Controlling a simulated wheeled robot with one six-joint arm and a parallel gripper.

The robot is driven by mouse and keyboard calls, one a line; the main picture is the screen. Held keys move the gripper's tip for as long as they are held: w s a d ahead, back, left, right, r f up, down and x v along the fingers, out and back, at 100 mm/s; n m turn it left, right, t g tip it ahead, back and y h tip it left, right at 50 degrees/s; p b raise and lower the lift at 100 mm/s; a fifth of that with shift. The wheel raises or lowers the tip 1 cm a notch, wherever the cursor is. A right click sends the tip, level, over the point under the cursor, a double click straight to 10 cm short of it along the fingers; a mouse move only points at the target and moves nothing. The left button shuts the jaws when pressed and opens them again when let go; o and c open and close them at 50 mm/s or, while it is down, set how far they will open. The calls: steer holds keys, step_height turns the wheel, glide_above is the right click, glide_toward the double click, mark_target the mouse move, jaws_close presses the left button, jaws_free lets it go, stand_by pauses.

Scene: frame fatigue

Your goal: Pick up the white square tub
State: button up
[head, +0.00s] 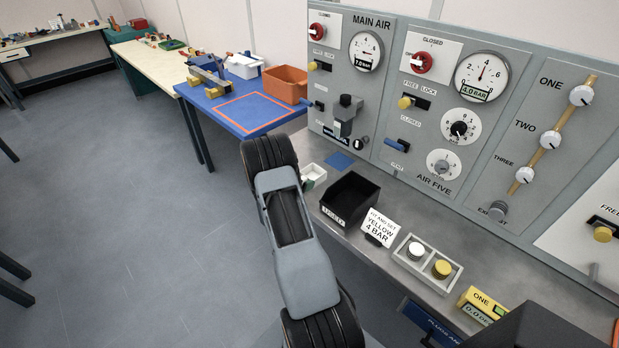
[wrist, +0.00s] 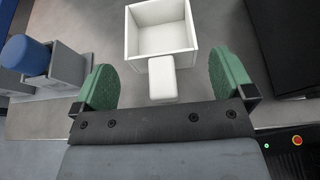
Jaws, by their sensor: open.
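The white square tub (wrist: 133,38) is open-topped and looks empty in the wrist view. A white block-like tab (wrist: 162,78) sticks out from its near side. My gripper (wrist: 165,74) is open, with one green finger on each side of the tab and clear gaps between. The fingers do not touch the tab or the tub. In the head view the tub (head: 316,170) stands on the grey bench, left of the black bin, partly hidden by my arm. My gripper is mostly hidden there too.
A black bin (head: 338,216) stands right of the tub; its dark side (wrist: 285,40) fills the wrist view's right. A grey fixture with a blue cylinder (wrist: 27,54) is at left. The gauge panel (head: 440,205) rises behind.

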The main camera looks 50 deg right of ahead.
steer(key=shift+x, duration=1.35)
steer(key=c, duration=0.8)
